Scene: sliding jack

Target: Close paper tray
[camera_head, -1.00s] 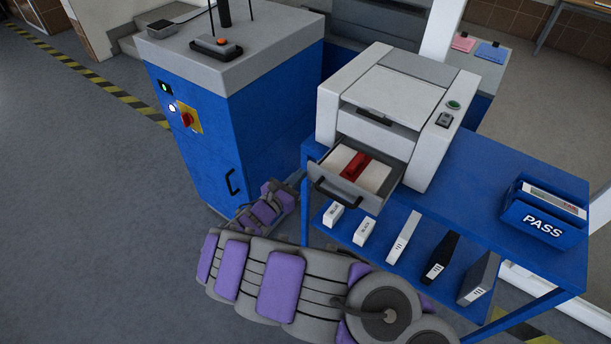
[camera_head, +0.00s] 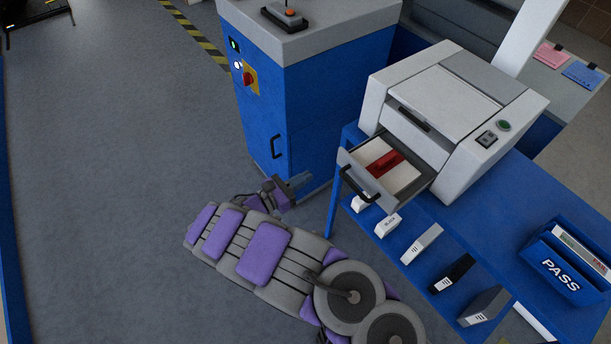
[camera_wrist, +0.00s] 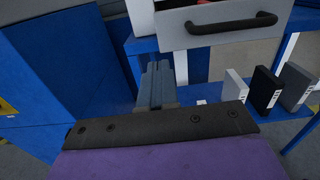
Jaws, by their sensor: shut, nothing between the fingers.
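The paper tray (camera_head: 378,171) is pulled out of the front of the white printer (camera_head: 455,115). It holds white paper with a red object (camera_head: 385,163) on top, and has a dark handle (camera_head: 357,182). In the wrist view the tray front (camera_wrist: 190,27) and its handle (camera_wrist: 232,25) show at the top. My gripper (camera_head: 300,181) is left of the tray and lower in the picture, apart from it. In the wrist view my gripper (camera_wrist: 158,68) is shut and empty, pointing below and left of the handle.
The blue cabinet (camera_head: 300,110) stands close behind my gripper. The blue table (camera_head: 500,200) carries the printer and a PASS bin (camera_head: 566,265). Several binders and boxes, including a black binder (camera_head: 452,273), stand on its lower shelf. Open floor (camera_head: 110,160) lies to the left.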

